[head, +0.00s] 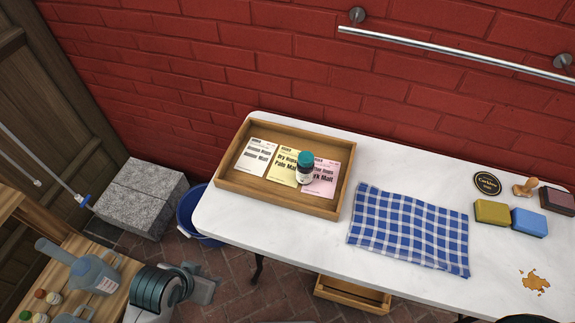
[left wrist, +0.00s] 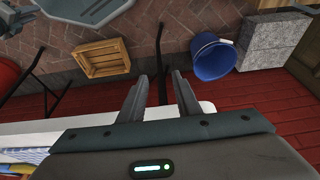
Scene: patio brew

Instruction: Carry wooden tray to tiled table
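The wooden tray (head: 228,196) rests on the left end of a white marble-like table (head: 300,237) in the head view. Three printed packets (head: 257,165) lie in it, and a small dark bottle with a teal cap (head: 305,168) stands on them. My left gripper (head: 208,284) is low in the head view, apart from the tray, beyond the table's left front side. In the left wrist view its two fingers (left wrist: 158,82) are spread with nothing between them. The tray does not show there. I cannot make out a tiled table.
A blue-checked cloth (head: 410,228) lies right of the tray, with sponges (head: 528,222) beyond. A blue bucket (head: 190,215) and stone block (head: 140,198) stand left of the table. A wooden crate (head: 352,295) sits below. A wooden bench (head: 70,300) holds jars and a jug.

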